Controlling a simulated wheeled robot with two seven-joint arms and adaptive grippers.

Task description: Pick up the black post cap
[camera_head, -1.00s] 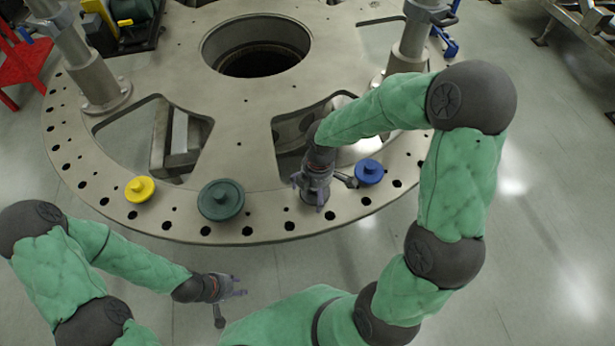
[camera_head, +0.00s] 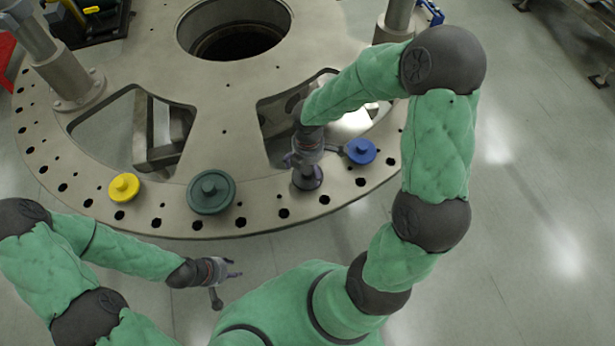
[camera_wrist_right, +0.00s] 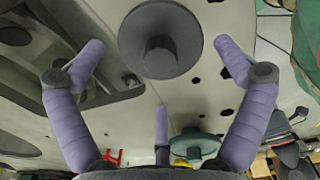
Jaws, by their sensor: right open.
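The black post cap (camera_head: 307,179), a dark disc with a central knob, sits on the turret plate (camera_head: 255,165) near its front rim. In the head view it is partly hidden by my right gripper (camera_head: 304,160), which is over it. In the right wrist view the cap (camera_wrist_right: 160,42) lies between the spread fingers, with its knob standing clear of them. My right gripper is open and holds nothing. My left gripper (camera_head: 236,268) is in front of the plate, away from the caps, with its fingers apart and nothing between them.
A blue cap (camera_head: 361,151) sits close to the right of my right gripper. A green cap (camera_head: 211,192) and a yellow cap (camera_head: 124,187) sit to the left. The plate has large cutouts, small rim holes and upright posts (camera_head: 62,75).

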